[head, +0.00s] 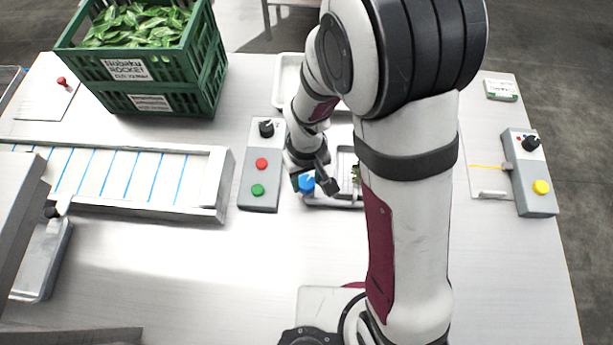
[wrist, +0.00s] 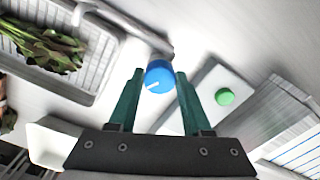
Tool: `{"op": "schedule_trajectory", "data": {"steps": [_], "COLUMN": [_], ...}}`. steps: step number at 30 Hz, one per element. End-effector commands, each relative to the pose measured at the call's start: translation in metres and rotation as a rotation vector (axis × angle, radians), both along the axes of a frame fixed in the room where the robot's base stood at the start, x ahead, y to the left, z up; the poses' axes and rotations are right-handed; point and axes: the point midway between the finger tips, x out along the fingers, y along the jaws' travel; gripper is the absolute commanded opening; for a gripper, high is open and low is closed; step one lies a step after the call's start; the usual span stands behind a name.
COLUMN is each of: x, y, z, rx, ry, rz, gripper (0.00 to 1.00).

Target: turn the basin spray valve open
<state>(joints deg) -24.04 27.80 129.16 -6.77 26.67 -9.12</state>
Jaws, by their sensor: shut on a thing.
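The basin spray valve has a round blue knob (wrist: 158,77) with a white pointer line on its face. The knob also shows in the head view (head: 306,184), beside the near left corner of the basin. My gripper (wrist: 157,82) is shut on the blue knob, with one green finger on each side of it. In the head view my gripper (head: 318,184) is partly hidden by its own dark fingers and wrist. A grey pipe (wrist: 125,28) runs up to the knob along the basin edge. The basin (wrist: 92,90) holds a bunch of leafy greens (wrist: 45,48) on a wire rack.
A conveyor (head: 217,198) lies further left, with a green crate (head: 205,75) of leaves behind. Another control box (head: 538,200) stands at the right.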

Motion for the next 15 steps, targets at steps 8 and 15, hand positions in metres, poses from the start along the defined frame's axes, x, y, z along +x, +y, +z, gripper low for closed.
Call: {"op": "schedule_trajectory", "data": {"steps": [8, 15], "x": [0.0004, 0.0010], "y": [-0.0007, -0.0011], "z": [0.0004, 0.0004], "rx": [0.000, 0.000], "ry": [0.000, 0.000], "rz": [0.258, 0.486], "gripper": [0.00, 0.00]}}
